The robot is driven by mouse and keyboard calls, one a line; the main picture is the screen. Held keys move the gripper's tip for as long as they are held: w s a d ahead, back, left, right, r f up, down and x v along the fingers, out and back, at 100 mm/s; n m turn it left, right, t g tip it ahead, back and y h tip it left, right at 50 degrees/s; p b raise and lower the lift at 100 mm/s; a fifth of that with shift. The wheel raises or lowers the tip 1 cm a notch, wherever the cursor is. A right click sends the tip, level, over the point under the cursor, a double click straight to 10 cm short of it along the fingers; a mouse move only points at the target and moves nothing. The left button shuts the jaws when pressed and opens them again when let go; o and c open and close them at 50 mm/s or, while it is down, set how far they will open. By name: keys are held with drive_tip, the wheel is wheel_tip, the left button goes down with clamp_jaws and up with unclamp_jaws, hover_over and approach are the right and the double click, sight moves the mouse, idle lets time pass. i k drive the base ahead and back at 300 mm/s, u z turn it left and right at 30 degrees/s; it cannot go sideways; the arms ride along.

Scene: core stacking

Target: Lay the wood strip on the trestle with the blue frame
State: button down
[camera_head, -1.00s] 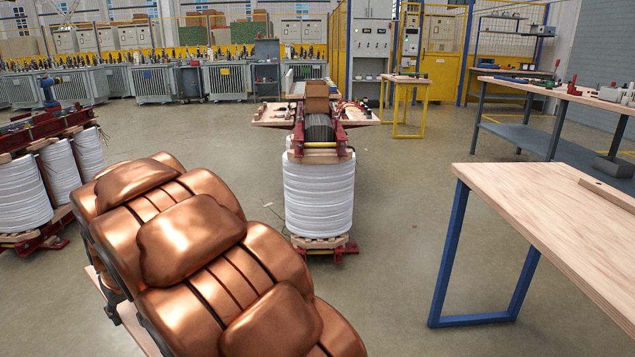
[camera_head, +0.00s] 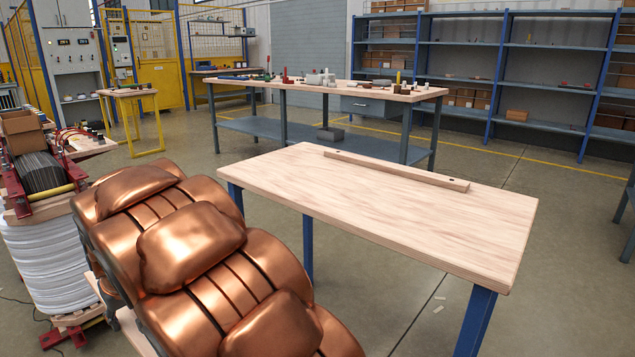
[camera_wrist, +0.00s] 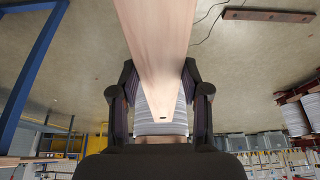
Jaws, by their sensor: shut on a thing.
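The blue-framed trestle (camera_head: 400,225) stands right of my copper-coloured arm in the head view, with a pale wooden top. Part of its blue frame shows at the left of the wrist view (camera_wrist: 28,80). One wood strip (camera_head: 395,170) lies along the far side of its top. My gripper (camera_wrist: 160,105) is shut on another pale wood strip (camera_wrist: 158,45), which runs out to the top edge of the wrist view. In the head view my arm hides the gripper; a pale wood edge (camera_head: 133,332) beside the arm looks like the held strip.
A white-wound coil assembly (camera_head: 45,255) stands close at the left of my arm. A grey workbench (camera_head: 320,90) with small parts stands behind the trestle, and blue shelving (camera_head: 500,60) behind that. The near part of the trestle top is bare.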

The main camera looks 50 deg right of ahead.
sight(372, 179)
drive_tip(key=z, duration=1.3)
drive_tip(key=k, duration=0.9)
drive_tip(key=u, duration=0.1)
